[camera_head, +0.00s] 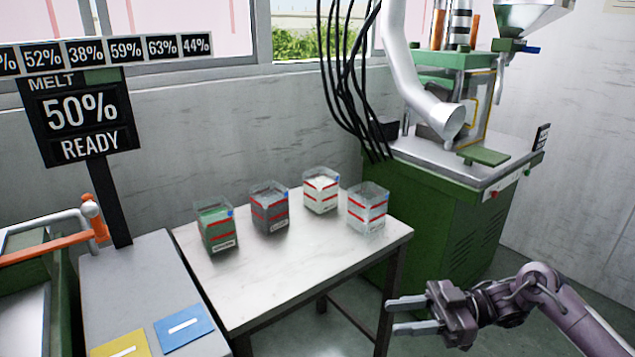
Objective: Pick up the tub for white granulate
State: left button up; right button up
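The tub with white contents (321,191) stands upright on the white table, towards the back. It is clear, with red stripes and a small blue mark. To its left stand a similar tub with dark grey contents (270,208) and one with green contents (217,226). To its right, nearer the front edge, stands a clear tub with pale or no visible contents (368,208); I cannot tell which. My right gripper (392,316) is open and empty, right of the table's front right corner and apart from all tubs. My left gripper is not in view.
The front of the white table (265,285) is clear. A green machine (430,220) stands behind its right side, with black cables hanging beside it. A grey bench (140,280) with blue and yellow cards and a display reading 50% READY (83,115) are at the left.

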aim_at(320, 185)
jog(key=i+l+u, duration=0.15)
jog(key=l, duration=0.2)
jog(key=i+l+u, duration=0.1)
jog(key=l, duration=0.25)
jog(key=i+l+u, duration=0.15)
jog(key=l, duration=0.25)
jog(key=i+l+u, duration=0.1)
jog(key=i+l, duration=0.15)
jog(key=l, duration=0.15)
jog(key=i+l+u, duration=0.15)
jog(key=l, duration=0.25)
jog(key=i+l+u, duration=0.4)
jog(key=i+l, duration=0.2)
jog(key=i+j+u, duration=0.1)
jog(key=i, duration=0.35)
